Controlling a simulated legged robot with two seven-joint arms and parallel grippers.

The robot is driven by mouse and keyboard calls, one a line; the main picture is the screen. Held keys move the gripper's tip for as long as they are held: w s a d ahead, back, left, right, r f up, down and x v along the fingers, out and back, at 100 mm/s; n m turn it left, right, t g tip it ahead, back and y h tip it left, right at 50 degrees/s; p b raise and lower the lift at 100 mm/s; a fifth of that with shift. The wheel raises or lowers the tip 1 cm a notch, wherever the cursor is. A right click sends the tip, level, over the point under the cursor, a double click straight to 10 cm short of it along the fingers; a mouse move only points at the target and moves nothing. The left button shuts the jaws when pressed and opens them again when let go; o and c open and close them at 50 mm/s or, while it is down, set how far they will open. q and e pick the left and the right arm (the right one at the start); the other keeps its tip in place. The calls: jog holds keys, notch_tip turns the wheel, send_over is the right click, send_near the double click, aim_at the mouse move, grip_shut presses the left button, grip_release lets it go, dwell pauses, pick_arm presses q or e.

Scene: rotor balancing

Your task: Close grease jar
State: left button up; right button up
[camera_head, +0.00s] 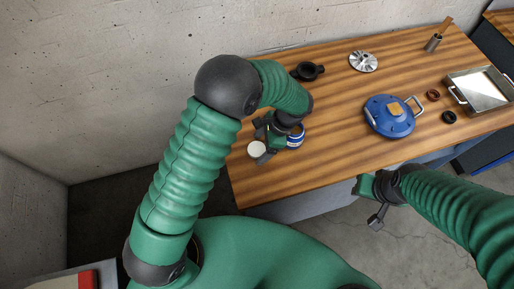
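A small jar with blue and white bands (296,139), which looks like the grease jar, stands on the wooden table near its left end, partly hidden by my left gripper. A round white disc (257,149), which looks like a lid, lies just left of it near the table's left edge. My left gripper (261,143) is over this spot with its dark fingers spread apart, one close to the disc. I cannot tell whether it touches the disc. My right gripper (369,202) is open and empty in front of the table's front edge.
A black ring-shaped part (308,71) and a silver rotor (363,61) are at the back. A blue round housing (390,116), small dark rings (449,117) and a metal tray (482,91) are to the right. The table's middle (335,125) is clear.

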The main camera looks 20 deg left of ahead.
aim_at(261, 148)
pick_arm(q)
jog(key=shift+a, duration=0.1)
jog(key=c, duration=1.5)
notch_tip(261, 148, up, 10)
jog(key=shift+p, duration=0.3)
